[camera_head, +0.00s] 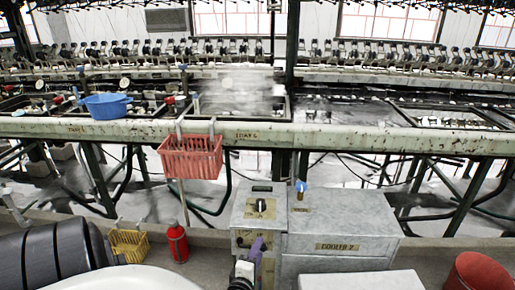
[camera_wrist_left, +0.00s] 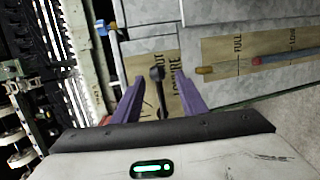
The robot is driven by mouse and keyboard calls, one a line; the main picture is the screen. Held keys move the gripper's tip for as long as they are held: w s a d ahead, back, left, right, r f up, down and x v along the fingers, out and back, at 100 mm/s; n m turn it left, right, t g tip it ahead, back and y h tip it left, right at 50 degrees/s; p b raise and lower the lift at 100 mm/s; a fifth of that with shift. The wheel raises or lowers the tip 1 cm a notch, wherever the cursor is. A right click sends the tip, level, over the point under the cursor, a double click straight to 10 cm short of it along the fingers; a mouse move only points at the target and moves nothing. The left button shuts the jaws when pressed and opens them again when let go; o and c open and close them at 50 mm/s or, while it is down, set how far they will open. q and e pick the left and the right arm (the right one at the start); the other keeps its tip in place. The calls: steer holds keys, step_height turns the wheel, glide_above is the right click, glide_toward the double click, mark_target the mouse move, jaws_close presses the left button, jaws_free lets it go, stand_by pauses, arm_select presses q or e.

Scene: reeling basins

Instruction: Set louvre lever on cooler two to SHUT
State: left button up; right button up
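Cooler two (camera_head: 340,220) is the grey metal box at the lower middle of the head view, with a "COOLER 2" label. My left gripper (camera_head: 257,247) has purple fingers and is in front of its left section. In the left wrist view, a dark lever with a round knob (camera_wrist_left: 157,74) stands on a tan label plate (camera_wrist_left: 148,62) with partly covered lettering that includes "LOUVRE". My left gripper (camera_wrist_left: 158,84) is open, with one finger on each side of the lever and visible gaps. The lever is hidden in the head view. My right gripper is not in view.
A dial knob (camera_head: 261,205) and a blue-handled valve (camera_head: 300,186) are on the cooler's top. A "FULL" plate (camera_wrist_left: 265,50) is beside the lever's plate. A red bottle (camera_head: 177,243) and yellow basket (camera_head: 130,244) stand left; a dark red bucket (camera_head: 478,272) stands right.

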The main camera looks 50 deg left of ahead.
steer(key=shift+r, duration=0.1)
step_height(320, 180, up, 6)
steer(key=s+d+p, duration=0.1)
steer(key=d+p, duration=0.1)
steer(key=p, duration=0.7)
